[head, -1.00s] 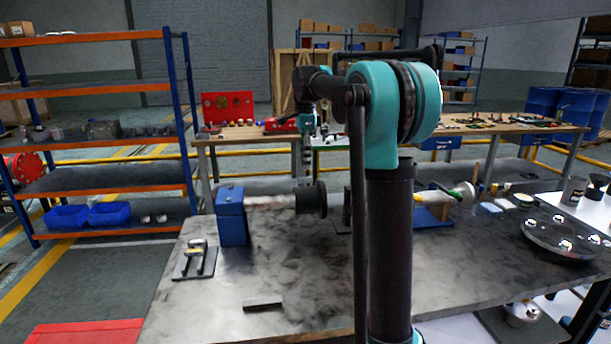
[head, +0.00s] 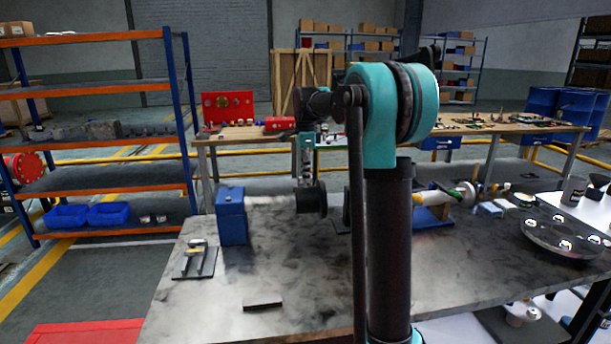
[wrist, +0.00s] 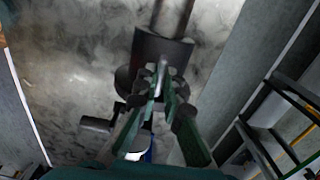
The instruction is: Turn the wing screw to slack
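A dark round drum (head: 312,199) sits at the right end of a pale horizontal shaft (head: 268,202) that runs from a blue block (head: 231,215) on the bench. My gripper (head: 306,183) hangs down at the drum's top left and hides part of it. In the wrist view, my gripper's green fingers (wrist: 161,77) converge at the dark drum (wrist: 162,45). A small pale piece (wrist: 161,72) shows between the tips, possibly the wing screw. I cannot tell whether the fingers press on it. The wing screw is not clearly distinguishable in the head view.
The grey bench top (head: 210,300) is mostly clear at the front. A small plate with fittings (head: 196,260) and a flat bar (head: 262,304) lie there. A blue stand (head: 432,216) is to the right, a round metal dish (head: 562,236) farther right.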

